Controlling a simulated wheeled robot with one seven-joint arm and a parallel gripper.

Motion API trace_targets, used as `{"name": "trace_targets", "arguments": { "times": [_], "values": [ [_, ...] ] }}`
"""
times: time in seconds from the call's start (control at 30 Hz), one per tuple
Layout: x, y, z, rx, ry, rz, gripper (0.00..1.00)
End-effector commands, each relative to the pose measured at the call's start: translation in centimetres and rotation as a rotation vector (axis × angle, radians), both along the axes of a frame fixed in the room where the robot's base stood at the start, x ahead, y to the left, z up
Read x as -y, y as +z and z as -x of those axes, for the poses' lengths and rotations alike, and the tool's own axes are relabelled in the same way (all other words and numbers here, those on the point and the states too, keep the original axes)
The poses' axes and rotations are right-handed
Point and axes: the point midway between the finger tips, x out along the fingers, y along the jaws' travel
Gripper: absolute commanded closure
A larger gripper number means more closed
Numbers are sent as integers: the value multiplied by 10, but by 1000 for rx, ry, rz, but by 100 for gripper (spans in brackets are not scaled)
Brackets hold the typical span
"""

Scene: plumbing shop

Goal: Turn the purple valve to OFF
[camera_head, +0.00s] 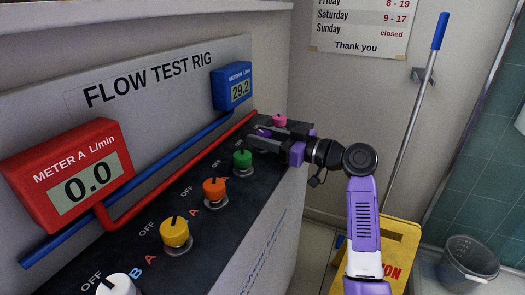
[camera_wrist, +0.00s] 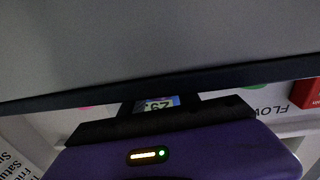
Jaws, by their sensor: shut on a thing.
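The purple valve (camera_head: 264,132) is near the far end of the row of knobs on the dark panel. Only a bit of purple shows between my fingers; the rest of it and its pointer are hidden. My gripper (camera_head: 268,137) reaches in from the right, with its two dark fingers shut around this valve. In the wrist view the valve is hidden behind my purple gripper body and dark finger. The blue meter B (camera_head: 235,86) reads 29.2, and the red meter A (camera_head: 70,170) reads 0.0.
The green knob (camera_head: 242,161) is close on the near side of my gripper, and the pink knob (camera_head: 279,120) close on the far side. Orange (camera_head: 214,190), yellow (camera_head: 174,232) and white (camera_head: 117,286) knobs stand nearer. A yellow sign (camera_head: 400,240) and a bucket (camera_head: 468,262) stand at right.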

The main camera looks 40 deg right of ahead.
Motion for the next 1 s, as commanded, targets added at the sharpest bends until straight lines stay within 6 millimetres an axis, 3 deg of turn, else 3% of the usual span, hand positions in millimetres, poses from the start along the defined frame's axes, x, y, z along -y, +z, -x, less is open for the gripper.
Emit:
{"name": "trace_targets", "arguments": {
  "times": [0.5, 1.0],
  "values": [
    [0, -3, 0, -2, 420, 0, 100],
    [-2, -1, 1, -4, 559, 0, 100]
  ]
}}
